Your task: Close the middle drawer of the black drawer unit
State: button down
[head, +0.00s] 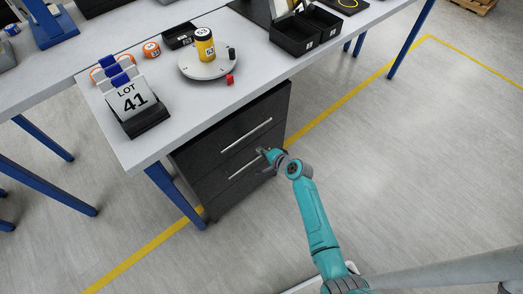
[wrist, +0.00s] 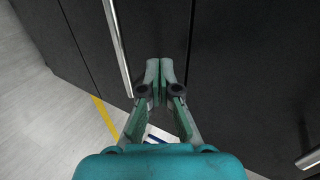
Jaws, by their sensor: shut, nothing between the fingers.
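The black drawer unit (head: 215,197) stands under the front edge of the grey table. Two silver bar handles show on its front in the head view, an upper one (head: 246,135) and a lower one (head: 244,168). My gripper (head: 264,152) is at the front, near the right end of the lower handle. In the wrist view my gripper (wrist: 160,66) is shut and empty, its tips close to a dark drawer front, beside a long handle (wrist: 118,45). Contact cannot be told. Another handle (wrist: 309,159) shows at the lower right. How far the middle drawer stands out is unclear.
The table (head: 185,100) carries a lot 41 sign (head: 133,101), a round turntable (head: 205,68) with a yellow can (head: 205,45), and black bins (head: 300,35). A blue table leg (head: 172,190) stands left of the unit. The floor (head: 400,160) to the right is clear.

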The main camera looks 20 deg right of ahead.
jog(key=v, duration=1)
jog(key=shift+s, duration=0.4)
jog(key=shift+d, duration=0.15)
jog(key=s+a+r+n+h, duration=0.1)
jog(key=s+a+n+h, duration=0.15)
jog(key=s, duration=0.95)
jog(key=s+a+r+n+h, duration=0.1)
jog(key=s+a+n+h, duration=0.15)
jog(key=s, duration=1.05)
jog(key=s+r+n+t, duration=0.1)
jog(key=s+r+n, duration=0.3)
jog(key=s+r, duration=0.3)
jog(key=s+a+r+n+t+y, duration=0.1)
jog(key=s+r+n, duration=0.4)
jog(key=r, duration=0.8)
jog(key=s+t, duration=0.1)
jog(key=s, duration=0.2)
